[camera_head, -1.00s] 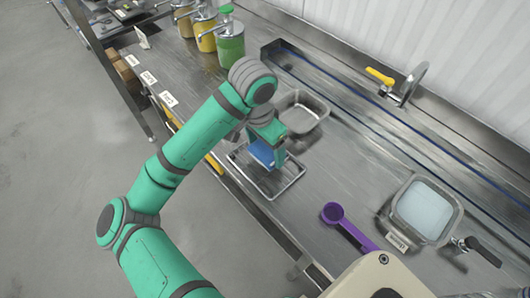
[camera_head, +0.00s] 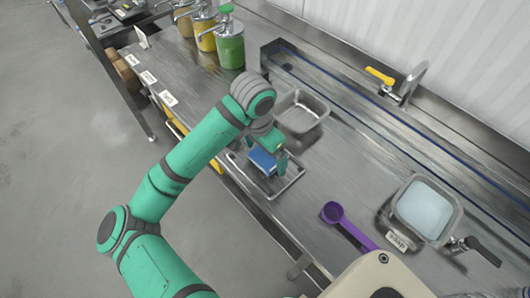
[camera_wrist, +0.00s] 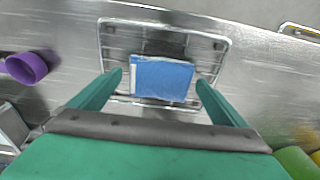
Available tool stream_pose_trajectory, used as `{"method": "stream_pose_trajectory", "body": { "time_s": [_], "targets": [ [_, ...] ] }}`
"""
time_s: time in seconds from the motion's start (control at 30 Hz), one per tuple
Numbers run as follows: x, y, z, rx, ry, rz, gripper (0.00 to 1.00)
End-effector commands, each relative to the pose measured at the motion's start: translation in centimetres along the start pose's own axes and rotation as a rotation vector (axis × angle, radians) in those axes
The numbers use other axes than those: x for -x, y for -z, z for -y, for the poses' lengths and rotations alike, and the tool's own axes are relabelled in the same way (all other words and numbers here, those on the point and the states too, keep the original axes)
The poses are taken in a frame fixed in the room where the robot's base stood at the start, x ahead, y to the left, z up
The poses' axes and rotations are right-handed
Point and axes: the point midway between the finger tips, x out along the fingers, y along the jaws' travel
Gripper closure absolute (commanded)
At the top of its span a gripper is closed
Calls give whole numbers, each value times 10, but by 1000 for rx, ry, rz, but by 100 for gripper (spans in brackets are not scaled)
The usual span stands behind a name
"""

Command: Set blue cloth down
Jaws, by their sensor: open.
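The blue cloth (camera_head: 263,161) is a folded blue rectangle. In the wrist view the cloth (camera_wrist: 161,78) lies on a metal wire rack or tray (camera_wrist: 112,38), between my fingers with a gap on each side. The tray's rim (camera_head: 287,187) also shows in the head view. My gripper (camera_head: 268,154) is open just above the cloth. In the wrist view my gripper (camera_wrist: 160,82) has its two green fingers spread wide, one on each side of the cloth. Part of the cloth is hidden by my gripper in the head view.
A steel pan (camera_head: 300,112) stands behind the tray. A purple scoop (camera_head: 345,224) lies to the right. A tub labelled soap (camera_head: 428,209) is beyond it. Green (camera_head: 230,45) and yellow pump jars stand at the back left. Bare counter lies between tray and scoop.

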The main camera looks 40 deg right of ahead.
Motion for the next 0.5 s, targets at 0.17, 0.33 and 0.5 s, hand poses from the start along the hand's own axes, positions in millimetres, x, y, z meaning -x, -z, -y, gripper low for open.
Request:
{"method": "stream_pose_trajectory", "body": {
  "time_s": [0.17, 0.33, 0.5],
  "targets": [
    [7, 1, 0, -1, 0, 0, 4],
    [35, 1, 0, -2, 2, -2, 4],
    [70, 0, 1, -1, 5, 0, 4]
  ]
}}
